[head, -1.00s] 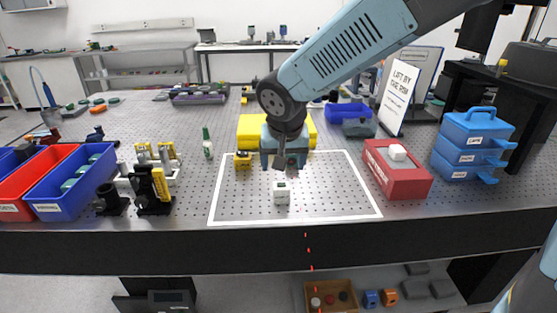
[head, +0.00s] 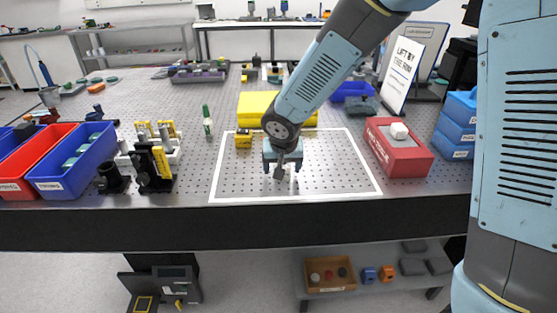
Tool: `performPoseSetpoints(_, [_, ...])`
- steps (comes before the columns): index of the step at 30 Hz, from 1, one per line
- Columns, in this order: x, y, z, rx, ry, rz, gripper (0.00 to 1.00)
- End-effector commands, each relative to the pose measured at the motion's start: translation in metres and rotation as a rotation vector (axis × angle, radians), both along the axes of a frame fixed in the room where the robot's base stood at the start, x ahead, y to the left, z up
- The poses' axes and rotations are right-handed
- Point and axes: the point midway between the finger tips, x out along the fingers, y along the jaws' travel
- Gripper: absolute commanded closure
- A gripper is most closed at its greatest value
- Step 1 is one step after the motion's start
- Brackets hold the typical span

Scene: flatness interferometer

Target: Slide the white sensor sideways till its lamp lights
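My gripper (head: 279,174) points down over the white-outlined area (head: 345,190) of the perforated table, in its middle. Its fingertips are small and dark, and I cannot tell whether they are open or shut. The small white box with a dark face, seen earlier in this outline, does not show now; the gripper may hide it. I see no lit lamp. Another white block (head: 399,131) sits on top of a red box (head: 398,155) right of the outline.
A yellow block (head: 256,104) and a small yellow item (head: 243,139) stand behind and left of the gripper. A green-capped bottle (head: 207,120), black-and-yellow fixtures (head: 152,170) and a blue bin (head: 75,170) are left. A sign (head: 402,73) and blue cases (head: 455,130) stand right. The outline's front is bare.

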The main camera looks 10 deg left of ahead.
Motion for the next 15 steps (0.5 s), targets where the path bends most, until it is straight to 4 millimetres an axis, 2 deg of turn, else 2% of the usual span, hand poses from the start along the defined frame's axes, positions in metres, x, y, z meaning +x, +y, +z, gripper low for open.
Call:
performPoseSetpoints(12, [0.0019,0.0008,-0.0051,0.0,0.0,0.0,0.21])
performPoseSetpoints(15, [0.0018,0.0008,-0.0052,0.0,0.0,0.0,0.3])
